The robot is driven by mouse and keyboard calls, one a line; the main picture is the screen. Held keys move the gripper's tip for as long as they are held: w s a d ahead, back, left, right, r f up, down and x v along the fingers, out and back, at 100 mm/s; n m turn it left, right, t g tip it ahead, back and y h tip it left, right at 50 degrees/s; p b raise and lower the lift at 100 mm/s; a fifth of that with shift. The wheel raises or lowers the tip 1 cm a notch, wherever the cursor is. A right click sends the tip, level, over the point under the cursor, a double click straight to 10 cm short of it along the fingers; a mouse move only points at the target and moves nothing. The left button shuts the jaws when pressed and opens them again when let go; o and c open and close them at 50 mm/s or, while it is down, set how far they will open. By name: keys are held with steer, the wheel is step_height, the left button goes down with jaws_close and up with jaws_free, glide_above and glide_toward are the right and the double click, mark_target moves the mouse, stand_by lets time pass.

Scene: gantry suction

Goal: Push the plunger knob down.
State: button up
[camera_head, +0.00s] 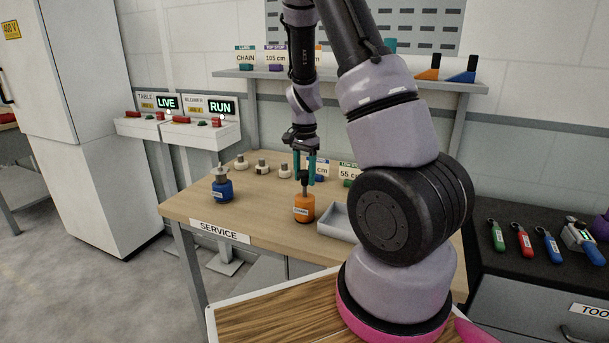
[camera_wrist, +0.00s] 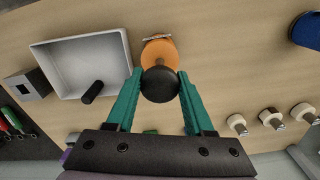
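The orange bottle-shaped unit (camera_head: 304,208) stands upright on the service table, with a dark plunger on top ending in a black knob (camera_wrist: 160,84). My gripper (camera_head: 304,181) points down over this unit, its two teal fingers apart, one on each side of the plunger. In the wrist view, my gripper (camera_wrist: 160,76) has the knob between its fingertips, very close to both. Whether they touch it is unclear. The knob partly hides the orange body (camera_wrist: 159,51) below it.
A grey tray (camera_head: 338,222) sits right beside the orange unit. A blue unit (camera_head: 222,190) stands to its left, with several small white fittings (camera_head: 262,168) behind. The service table (camera_head: 262,211) is bare in front. A shelf (camera_head: 345,77) runs along the back.

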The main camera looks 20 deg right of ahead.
mark_target(305, 185)
jaws_close()
steer(key=shift+s+f, duration=0.1)
steer(key=shift+f, duration=1.55)
steer(key=o, duration=1.1)
jaws_free()
steer(key=shift+r, duration=0.1)
step_height(305, 185, up, 9)
steer(key=shift+r, duration=0.85)
